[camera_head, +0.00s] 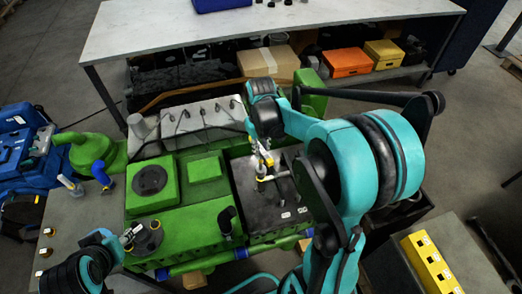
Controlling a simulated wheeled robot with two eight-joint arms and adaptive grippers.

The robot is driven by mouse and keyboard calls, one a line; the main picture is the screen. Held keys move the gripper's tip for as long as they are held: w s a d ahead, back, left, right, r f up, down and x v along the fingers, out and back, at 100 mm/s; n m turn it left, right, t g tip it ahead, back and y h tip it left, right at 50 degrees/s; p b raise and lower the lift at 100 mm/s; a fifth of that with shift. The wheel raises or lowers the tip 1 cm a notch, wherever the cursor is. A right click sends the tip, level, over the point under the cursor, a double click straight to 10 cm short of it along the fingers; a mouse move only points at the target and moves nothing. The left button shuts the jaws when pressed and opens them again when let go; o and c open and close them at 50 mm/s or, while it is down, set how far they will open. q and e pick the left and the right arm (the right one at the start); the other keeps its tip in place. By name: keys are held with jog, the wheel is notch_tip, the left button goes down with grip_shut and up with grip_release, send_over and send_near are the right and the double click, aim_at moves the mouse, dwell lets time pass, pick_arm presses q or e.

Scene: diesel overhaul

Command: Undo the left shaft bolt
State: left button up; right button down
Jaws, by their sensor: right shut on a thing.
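My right gripper (262,155) points down over the dark flat panel (262,215) at the right of the green engine (195,225). It is shut on a slim thing with yellow and pale metal parts (267,177), perhaps a tool, whose lower end is at or just above the panel. I cannot tell whether it touches a bolt. The left shaft bolt is too small or hidden to make out. My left gripper (131,238) is at the lower left, near a round port at the engine's front left corner. Its fingers are too small to read.
A white-topped bench (270,28) stands behind the engine, with an orange box (346,63) and a cardboard box (258,62) on its lower shelf. Blue machinery (28,155) is at the left. A yellow block (430,262) lies on the right-hand table.

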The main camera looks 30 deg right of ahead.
jog(key=shift+r, duration=0.4)
notch_tip(320, 180, up, 6)
jog(key=p, duration=0.5)
jog(key=shift+r, duration=0.1)
jog(key=s+a, duration=0.3)
jog(key=s, duration=0.3)
jog(key=shift+a+p, duration=0.35)
jog(key=shift+p, duration=0.1)
